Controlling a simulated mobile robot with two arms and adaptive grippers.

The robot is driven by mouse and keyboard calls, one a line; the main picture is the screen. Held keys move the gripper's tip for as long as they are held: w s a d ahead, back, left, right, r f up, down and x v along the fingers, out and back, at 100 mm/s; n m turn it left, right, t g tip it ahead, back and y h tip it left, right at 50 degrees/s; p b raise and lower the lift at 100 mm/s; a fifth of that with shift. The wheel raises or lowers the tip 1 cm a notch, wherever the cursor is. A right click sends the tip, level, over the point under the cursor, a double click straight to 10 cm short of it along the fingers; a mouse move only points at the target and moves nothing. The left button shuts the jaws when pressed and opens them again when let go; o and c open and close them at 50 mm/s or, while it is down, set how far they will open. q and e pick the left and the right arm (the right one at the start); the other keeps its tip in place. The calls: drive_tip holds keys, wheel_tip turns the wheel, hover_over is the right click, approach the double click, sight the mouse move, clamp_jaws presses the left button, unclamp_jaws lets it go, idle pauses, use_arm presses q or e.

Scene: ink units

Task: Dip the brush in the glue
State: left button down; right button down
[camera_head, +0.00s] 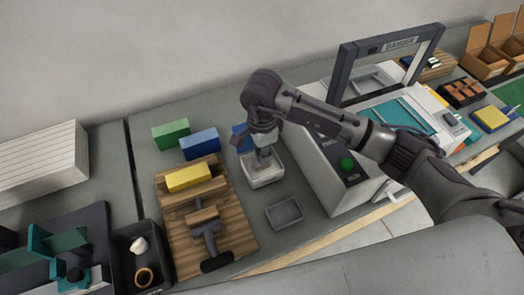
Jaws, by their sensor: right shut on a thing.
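My right gripper (264,140) comes in from the right and points down over a small whitish square pot (265,180), which looks like the glue pot. The gripper is shut on the brush (264,158), a small thing that is mostly hidden by the fingers. The brush's lower end is inside the pot's outline. I cannot tell whether it touches the glue. My left gripper is not in view.
A wooden board (240,235) with a yellow block (188,177) and a clamp lies left of the pot. Green (171,134) and blue (199,144) blocks stand behind. An empty grey tray (285,213) lies in front. A large white machine (330,165) stands close on the right.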

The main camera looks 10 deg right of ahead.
drive_tip(key=shift+s+f+b, duration=0.1)
drive_tip(key=shift+f+b, duration=0.05)
drive_tip(key=shift+b, duration=0.25)
idle(1.4)
wheel_tip(320, 180, up, 2)
drive_tip(key=shift+r+p, duration=0.1)
drive_tip(key=shift+p, duration=0.45)
drive_tip(key=shift+r+p, duration=1.05)
drive_tip(key=shift+r, duration=1.5)
